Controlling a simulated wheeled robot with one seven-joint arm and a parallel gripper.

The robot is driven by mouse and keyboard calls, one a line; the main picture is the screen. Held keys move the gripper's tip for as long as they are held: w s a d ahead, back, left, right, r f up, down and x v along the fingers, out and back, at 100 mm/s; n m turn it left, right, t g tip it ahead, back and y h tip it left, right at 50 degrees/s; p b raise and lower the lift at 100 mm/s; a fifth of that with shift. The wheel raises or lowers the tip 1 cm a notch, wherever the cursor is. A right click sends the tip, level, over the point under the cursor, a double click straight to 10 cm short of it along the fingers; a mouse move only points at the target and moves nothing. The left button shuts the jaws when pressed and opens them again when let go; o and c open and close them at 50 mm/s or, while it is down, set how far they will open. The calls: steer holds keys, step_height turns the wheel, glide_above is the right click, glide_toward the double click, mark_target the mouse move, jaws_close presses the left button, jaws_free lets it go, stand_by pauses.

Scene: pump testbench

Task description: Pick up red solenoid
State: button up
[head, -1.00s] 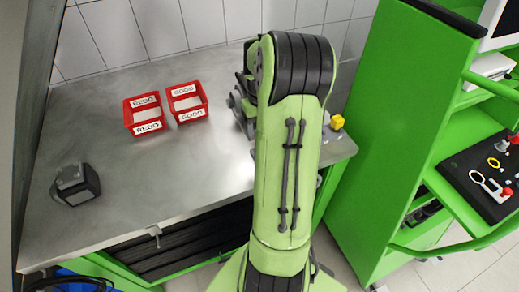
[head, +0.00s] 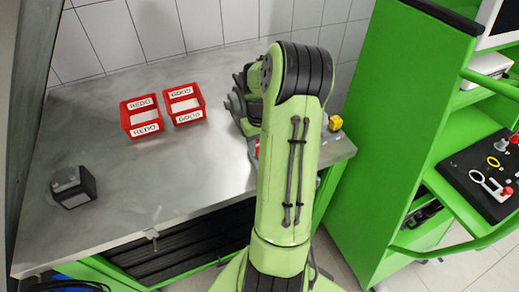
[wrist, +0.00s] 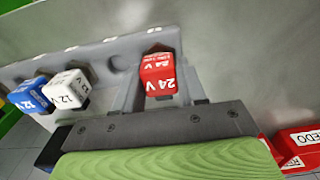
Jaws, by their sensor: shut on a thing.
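The red solenoid (wrist: 158,75), marked 24 V, is in the middle of the wrist view. My gripper (wrist: 158,92) is shut on it, with the fingers on either side of the red block. It is in front of a grey rack (wrist: 105,58) with round holes. I cannot tell whether it is still seated in the rack. In the head view my arm (head: 285,170) hides the gripper and most of the rack area.
A blue block (wrist: 30,95) and a white block (wrist: 67,88), both marked 12 V, stand left along the rack. Red REDO (head: 141,117) and GOOD (head: 184,104) bins and a dark grey device (head: 73,187) sit on the metal bench (head: 120,215). The bench middle is clear.

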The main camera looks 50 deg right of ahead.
step_height(320, 180, up, 10)
steer(key=shift+r+p, duration=0.1)
steer(key=shift+p, duration=0.85)
